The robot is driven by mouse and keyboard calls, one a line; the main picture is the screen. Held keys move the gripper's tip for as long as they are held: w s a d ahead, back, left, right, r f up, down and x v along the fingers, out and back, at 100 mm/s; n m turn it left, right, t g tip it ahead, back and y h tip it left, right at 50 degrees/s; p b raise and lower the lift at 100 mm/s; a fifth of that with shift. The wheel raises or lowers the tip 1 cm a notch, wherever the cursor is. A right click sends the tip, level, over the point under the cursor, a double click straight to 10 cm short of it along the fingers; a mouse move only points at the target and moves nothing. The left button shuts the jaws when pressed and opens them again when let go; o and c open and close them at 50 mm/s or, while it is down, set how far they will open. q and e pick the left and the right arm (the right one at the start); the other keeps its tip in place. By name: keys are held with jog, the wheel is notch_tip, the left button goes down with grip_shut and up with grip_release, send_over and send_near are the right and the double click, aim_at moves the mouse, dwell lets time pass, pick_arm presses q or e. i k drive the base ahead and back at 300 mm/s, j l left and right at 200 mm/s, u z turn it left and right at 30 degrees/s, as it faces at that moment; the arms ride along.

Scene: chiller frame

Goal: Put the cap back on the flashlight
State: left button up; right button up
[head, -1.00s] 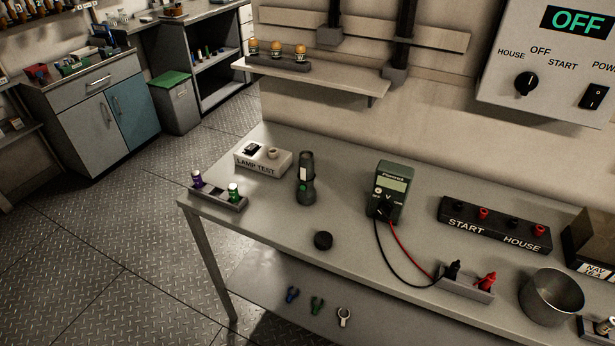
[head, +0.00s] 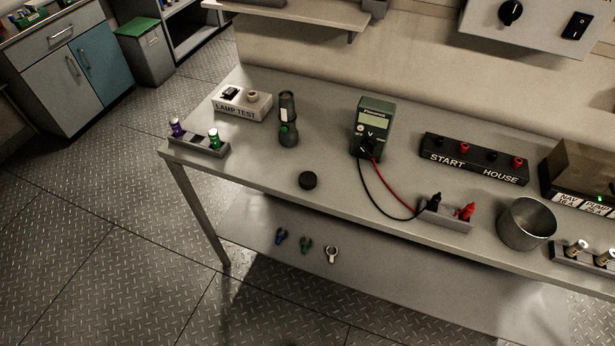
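The flashlight (head: 288,120) is dark with a green button and a pale patch on its body. It stands on the bench top, left of the multimeter. A small round black cap (head: 308,180) lies on the bench near the front edge, apart from the flashlight, in front of it and a little to its right. Neither of my grippers shows in the head view.
The lamp test box (head: 242,102) and a battery tray (head: 199,145) are at the bench's left. The multimeter (head: 374,128), its probe holder (head: 447,216), the START/HOUSE terminal block (head: 473,158) and a metal cup (head: 526,224) are to the right. Bench top (head: 255,165) around the cap is clear.

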aim_at(287, 117)
jog(key=z, duration=1.65)
jog(key=k+j, duration=0.55)
jog(key=j, duration=0.2)
